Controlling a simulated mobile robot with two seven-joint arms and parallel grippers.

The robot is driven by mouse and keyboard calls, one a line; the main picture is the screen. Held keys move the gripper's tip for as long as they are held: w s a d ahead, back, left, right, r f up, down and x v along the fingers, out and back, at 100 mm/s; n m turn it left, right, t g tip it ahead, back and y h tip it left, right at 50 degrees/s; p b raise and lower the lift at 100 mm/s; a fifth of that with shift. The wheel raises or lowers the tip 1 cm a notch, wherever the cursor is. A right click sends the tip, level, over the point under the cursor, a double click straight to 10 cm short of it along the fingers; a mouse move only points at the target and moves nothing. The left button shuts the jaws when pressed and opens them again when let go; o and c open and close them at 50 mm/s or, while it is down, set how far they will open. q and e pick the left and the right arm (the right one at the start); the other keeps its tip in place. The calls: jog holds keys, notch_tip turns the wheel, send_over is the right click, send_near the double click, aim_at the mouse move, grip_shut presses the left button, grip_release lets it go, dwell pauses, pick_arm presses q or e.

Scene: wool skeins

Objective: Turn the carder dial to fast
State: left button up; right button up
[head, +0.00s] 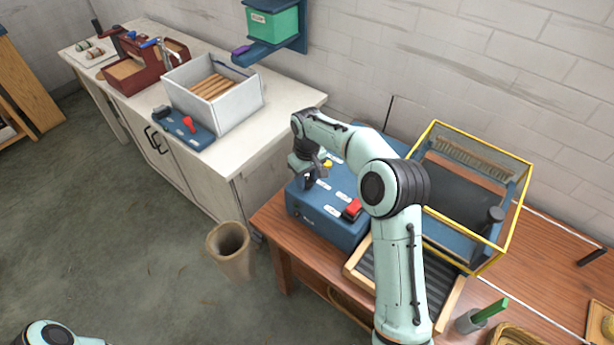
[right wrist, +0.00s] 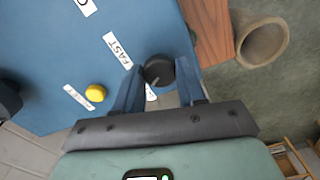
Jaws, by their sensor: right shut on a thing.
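The carder control box (head: 327,222) is blue, with white labels on top, and stands at the left end of the wooden table. In the right wrist view, its black round dial (right wrist: 158,69) sits between the fingers of my right gripper (right wrist: 157,90), which are shut on it. A FAST label (right wrist: 118,50) lies just left of the dial. A small pale mark shows at the dial's lower edge; I cannot tell which setting it points to. In the head view my right gripper (head: 308,178) is over the box's left part. My left gripper is out of view.
A yellow button (right wrist: 96,92) is close to the dial, and a red switch (head: 352,208) is on the box. A bin (head: 230,250) is on the floor to the left.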

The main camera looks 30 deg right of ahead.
aim_at(307, 181)
jog(key=m, duration=0.3)
jog(key=shift+m+p, duration=0.3)
jog(key=shift+m, duration=0.1)
jog(key=m, duration=0.4)
jog(key=m+p, duration=0.1)
jog(key=m, duration=0.2)
jog(key=shift+m, duration=0.4)
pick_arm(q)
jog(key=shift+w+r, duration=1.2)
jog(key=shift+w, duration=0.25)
pick_arm(e)
jog(key=shift+m, duration=1.6)
jog(key=o, duration=1.1)
jog(key=shift+c, duration=0.2)
notch_tip(307, 181, up, 13)
jog(key=shift+r, duration=0.2)
